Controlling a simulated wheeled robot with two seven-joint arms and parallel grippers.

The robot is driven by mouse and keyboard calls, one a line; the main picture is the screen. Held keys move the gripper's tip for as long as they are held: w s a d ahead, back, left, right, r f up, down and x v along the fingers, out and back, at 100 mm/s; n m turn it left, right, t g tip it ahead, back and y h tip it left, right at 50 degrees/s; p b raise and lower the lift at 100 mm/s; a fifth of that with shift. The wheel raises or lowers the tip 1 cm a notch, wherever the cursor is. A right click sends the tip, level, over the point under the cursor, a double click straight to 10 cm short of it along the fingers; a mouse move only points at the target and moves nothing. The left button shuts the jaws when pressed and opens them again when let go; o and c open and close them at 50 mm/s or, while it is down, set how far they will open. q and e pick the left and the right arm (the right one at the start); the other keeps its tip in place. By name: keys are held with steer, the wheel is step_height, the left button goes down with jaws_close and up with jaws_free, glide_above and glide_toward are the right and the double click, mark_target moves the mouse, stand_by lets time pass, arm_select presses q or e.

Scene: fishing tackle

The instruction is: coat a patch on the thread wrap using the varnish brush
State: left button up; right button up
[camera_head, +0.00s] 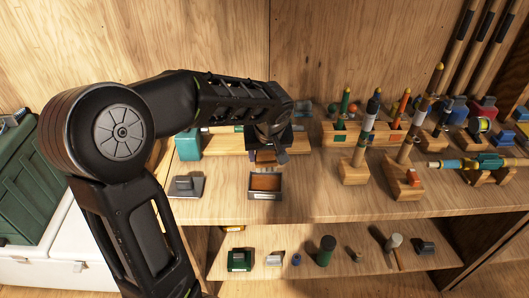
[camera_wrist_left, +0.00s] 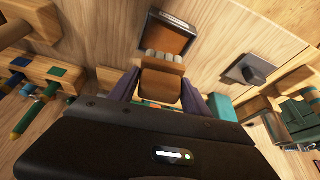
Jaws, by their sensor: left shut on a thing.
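My left gripper (camera_head: 267,150) is shut on a brown wooden block, which I take to be the varnish brush (camera_head: 265,159). In the left wrist view the brush (camera_wrist_left: 162,84) sits between the fingers (camera_wrist_left: 160,92), with several pale tufts at its far end, pointing towards a tray. The dark-rimmed varnish tray (camera_head: 258,195) with brown contents stands just in front of the gripper; it also shows in the left wrist view (camera_wrist_left: 151,38). Brush and tray look apart. A rod with a teal section (camera_head: 221,129) lies behind the gripper, partly hidden; I cannot tell which rod bears the thread wrap.
A grey block on a plate (camera_head: 187,186) is left of the tray. A teal block (camera_head: 188,145) stands behind it. Wooden holders with upright rods (camera_head: 362,140) and a horizontal rod with a teal grip (camera_head: 480,162) are to the right. The bench front between is clear.

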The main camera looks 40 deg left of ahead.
mark_target(266, 170)
arm_select(q)
steer(key=shift+f+b, duration=1.75)
steer(key=shift+f, duration=1.25)
steer(key=shift+f+b, duration=0.5)
steer(key=shift+b, duration=0.1)
steer(key=shift+s+f+b, duration=0.1)
steer(key=shift+f+b, duration=0.05)
steer(key=shift+b, duration=0.25)
stand_by(1.0)
steer(key=shift+r+p, duration=1.85)
steer(key=shift+r, duration=1.8)
